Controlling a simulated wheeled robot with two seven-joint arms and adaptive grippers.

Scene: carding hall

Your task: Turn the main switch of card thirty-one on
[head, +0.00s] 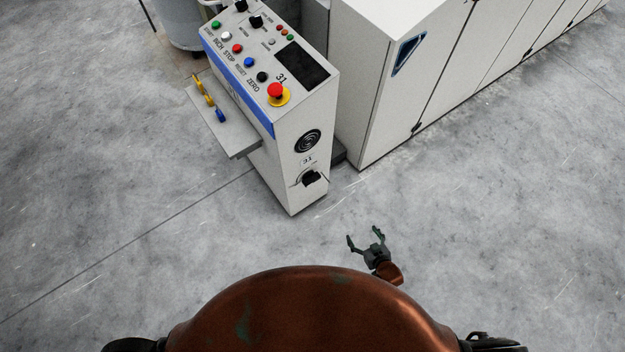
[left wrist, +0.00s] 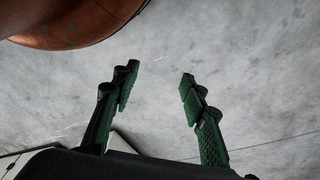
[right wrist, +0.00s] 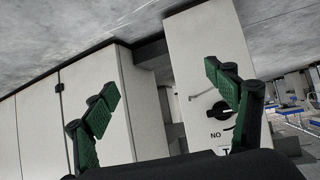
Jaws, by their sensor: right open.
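The main switch (head: 312,178) is a black rotary knob low on the narrow end face of the control console (head: 290,150), under a small "31" label. In the right wrist view the knob (right wrist: 221,110) appears behind one finger, on the pale panel. Letters beside it read "ON" upside down; I cannot tell the knob's setting. My right gripper (head: 364,236) is open and empty, apart from the console and in front of its lower end. My left gripper (left wrist: 158,78) is open and empty over bare floor; it is not visible in the head view.
The console top has coloured buttons, a dark screen and a red emergency stop (head: 276,91). A small shelf (head: 225,122) with yellow and blue items juts from its left side. A long white cabinet (head: 400,85) stands to the right. The floor in front is clear.

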